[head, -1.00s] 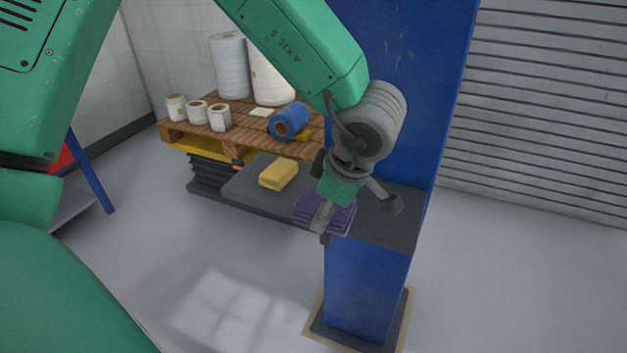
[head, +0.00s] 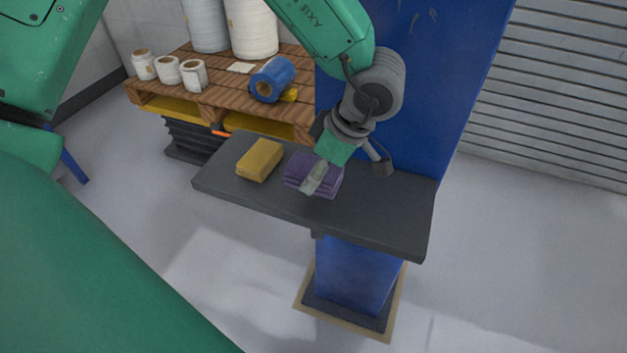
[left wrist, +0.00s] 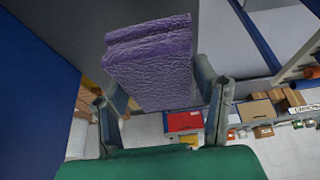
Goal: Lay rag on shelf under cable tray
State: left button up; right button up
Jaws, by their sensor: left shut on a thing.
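A folded purple rag (head: 313,174) is at the dark grey shelf (head: 390,215) on the blue column, right of a yellow block. My left gripper (head: 320,178) comes from above and is shut on the rag. In the left wrist view the purple rag (left wrist: 155,62) sits between the two fingers of my left gripper (left wrist: 165,95). The rag's far side is close to the shelf; I cannot tell whether it touches it. No cable tray can be made out. My right gripper is not in view.
The yellow block (head: 260,160) lies on the shelf left of the rag. Behind is a wooden pallet (head: 225,95) with white rolls and a blue roll (head: 272,79). The blue column (head: 440,80) rises behind the shelf. The shelf's right part is bare.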

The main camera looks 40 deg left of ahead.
aim_at(314, 196)
pick_arm(q)
jog(key=x, duration=0.5)
jog(key=shift+w+f, duration=0.35)
jog(key=shift+d+f, duration=0.1)
jog(key=shift+d, duration=0.45)
jog(key=o, duration=1)
jog(key=shift+w+d, duration=0.1)
jog(key=shift+d, duration=0.15)
jog(key=shift+a, duration=0.3)
jog(key=shift+r, duration=0.35)
jog(key=v, duration=1.1)
jog(key=shift+d+r, duration=0.15)
jog(key=shift+d, duration=0.25)
jog(key=shift+r, duration=0.15)
jog(key=shift+a, duration=0.45)
